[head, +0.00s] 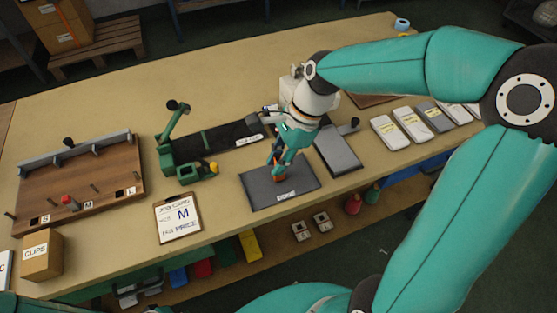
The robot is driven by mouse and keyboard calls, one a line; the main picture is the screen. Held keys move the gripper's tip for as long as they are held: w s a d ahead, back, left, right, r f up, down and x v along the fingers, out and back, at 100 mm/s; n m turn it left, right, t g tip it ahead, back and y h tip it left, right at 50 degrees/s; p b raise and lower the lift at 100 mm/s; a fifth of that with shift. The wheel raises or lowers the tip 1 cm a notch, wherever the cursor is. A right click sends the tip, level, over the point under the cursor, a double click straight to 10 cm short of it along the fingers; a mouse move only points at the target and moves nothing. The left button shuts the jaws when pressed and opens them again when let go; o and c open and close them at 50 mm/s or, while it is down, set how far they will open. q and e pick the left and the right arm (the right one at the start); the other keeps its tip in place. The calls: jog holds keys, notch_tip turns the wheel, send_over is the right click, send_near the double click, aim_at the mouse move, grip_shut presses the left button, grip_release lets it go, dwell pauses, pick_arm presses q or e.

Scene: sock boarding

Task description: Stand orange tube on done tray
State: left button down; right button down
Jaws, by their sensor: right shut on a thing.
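The done tray (256,190) is a dark flat tray with a "DONE" label, near the front edge of the table in the head view. My right gripper (278,168) points down over the tray and is shut on the orange tube (275,178). Only a small part of the tube shows between and below the fingers. The tube looks upright, over the tray's middle; I cannot tell whether its base touches the tray. My left gripper is not in view.
A green press (180,150) stands left of the tray, and a job card (178,216) lies front-left. A dark grey plate (338,150) is close on the right. White packs (412,123) lie farther right. A wooden rack (80,180) and clips box (41,255) are at left.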

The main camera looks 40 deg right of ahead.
jog(key=shift+f, duration=0.15)
jog(key=c, duration=1.1)
grip_release()
jog(key=shift+r, duration=0.25)
jog(key=p+v, duration=0.2)
jog(key=v, duration=0.9)
jog(key=shift+s+d+r, duration=0.15)
jog(key=shift+d+r, duration=0.15)
jog(key=shift+r, duration=0.05)
